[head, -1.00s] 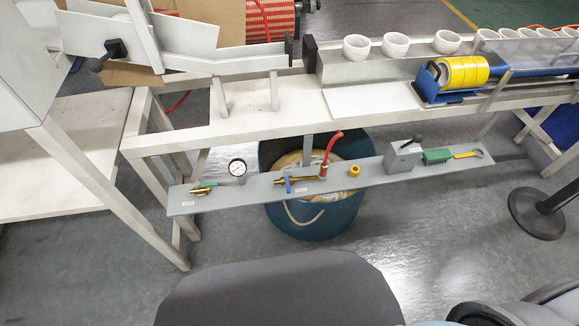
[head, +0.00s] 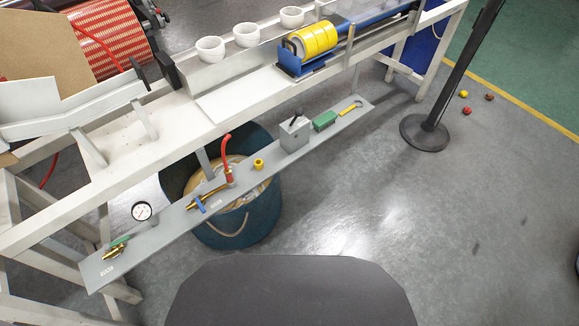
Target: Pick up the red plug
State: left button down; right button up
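A small round red piece, which looks like the red plug (head: 467,110), lies on the grey floor at the upper right, beyond the black post. A yellow piece (head: 463,94) and a brown piece (head: 488,97) lie close to it, apart from it. Its exact shape is too small to tell. Neither of my grippers shows in the head view.
A black post on a round base (head: 425,134) stands left of the pieces. A white bench (head: 105,185) with a grey shelf (head: 150,250) below it runs across the left. A blue bin (head: 258,208) stands under the shelf. The floor at right is mostly clear.

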aim_at(229, 176)
jog(key=z, duration=0.6)
jog(key=i, duration=0.85)
jog(key=u, duration=1.4)
